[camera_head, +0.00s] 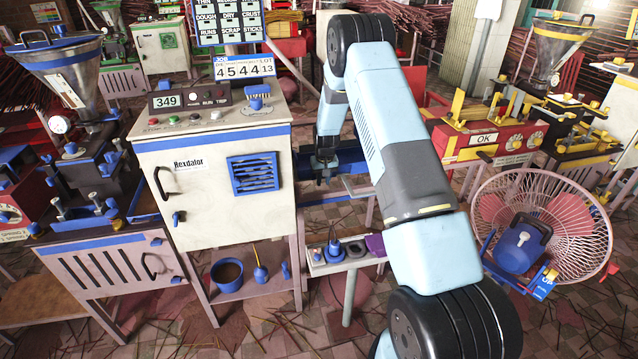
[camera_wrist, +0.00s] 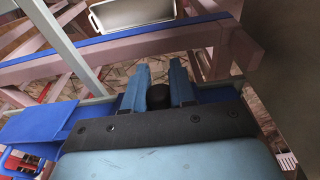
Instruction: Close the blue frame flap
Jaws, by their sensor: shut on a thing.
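The blue frame flap appears to be the blue panel (camera_head: 352,157) low behind my arm, right of the white cabinet. It is partly hidden by my arm, and I cannot tell its angle. In the wrist view a blue panel (camera_wrist: 216,94) runs along both sides of my gripper. My gripper (camera_wrist: 159,92) has its two light-blue fingers on either side of a dark round knob (camera_wrist: 158,97) and is shut on it. The knob seems to belong to the blue panel, but its join is hidden. In the head view my gripper (camera_head: 325,176) is small and far off.
A white cabinet (camera_head: 215,180) with a blue vent stands left of my arm. A small shelf (camera_head: 345,258) with tools is below the gripper. A pink fan (camera_head: 550,225) stands at right. Pink frame beams (camera_wrist: 150,45) cross close beyond the fingers.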

